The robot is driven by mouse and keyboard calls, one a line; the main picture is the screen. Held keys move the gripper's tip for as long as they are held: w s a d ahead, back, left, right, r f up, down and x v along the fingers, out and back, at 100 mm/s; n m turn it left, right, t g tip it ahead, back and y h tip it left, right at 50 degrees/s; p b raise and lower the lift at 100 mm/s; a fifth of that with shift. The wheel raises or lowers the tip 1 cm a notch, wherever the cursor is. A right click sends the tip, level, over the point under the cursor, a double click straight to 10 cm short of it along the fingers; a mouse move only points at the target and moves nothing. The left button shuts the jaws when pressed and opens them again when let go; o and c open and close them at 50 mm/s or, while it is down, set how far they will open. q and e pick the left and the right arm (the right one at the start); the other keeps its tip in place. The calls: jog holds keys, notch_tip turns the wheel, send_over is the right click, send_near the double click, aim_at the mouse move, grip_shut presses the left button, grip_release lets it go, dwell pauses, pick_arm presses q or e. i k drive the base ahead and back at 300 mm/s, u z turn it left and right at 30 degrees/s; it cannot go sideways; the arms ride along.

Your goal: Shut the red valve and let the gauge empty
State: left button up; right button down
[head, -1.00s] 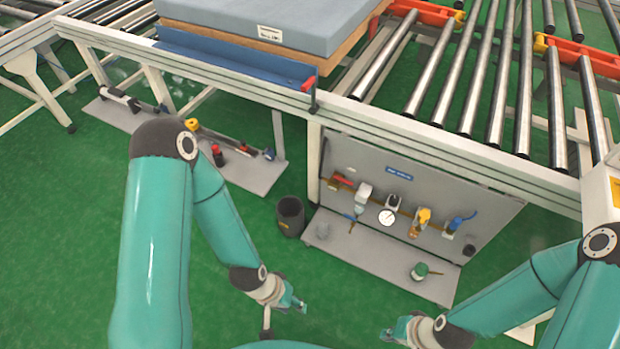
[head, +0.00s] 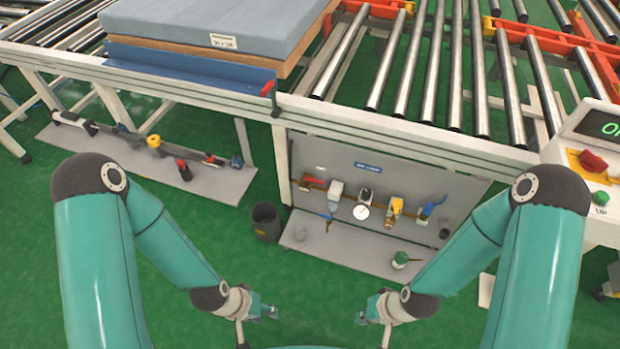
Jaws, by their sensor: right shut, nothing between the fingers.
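The red valve (head: 314,182) is a red lever at the left end of a brass pipe on a grey upright panel (head: 335,158) under the conveyor. The round white gauge (head: 362,212) sits on the same pipe to its right; its needle is too small to read. My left gripper (head: 270,312) is low over the green floor, in front of the panel and apart from it; its finger gap is too small to make out. My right gripper (head: 364,316) is shut and empty, also low in front of the panel and apart from the valve.
A blue-handled valve (head: 434,206) and a yellow part (head: 396,206) share the pipe. A black bin (head: 265,222) stands left of the panel's base shelf (head: 345,248). A mattress (head: 215,25) lies on the conveyor above. A control box (head: 595,160) stands at right. Green floor is clear in front.

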aim_at(320, 181)
jog(key=u, duration=0.35)
jog(key=i, duration=1)
jog(key=z, duration=0.45)
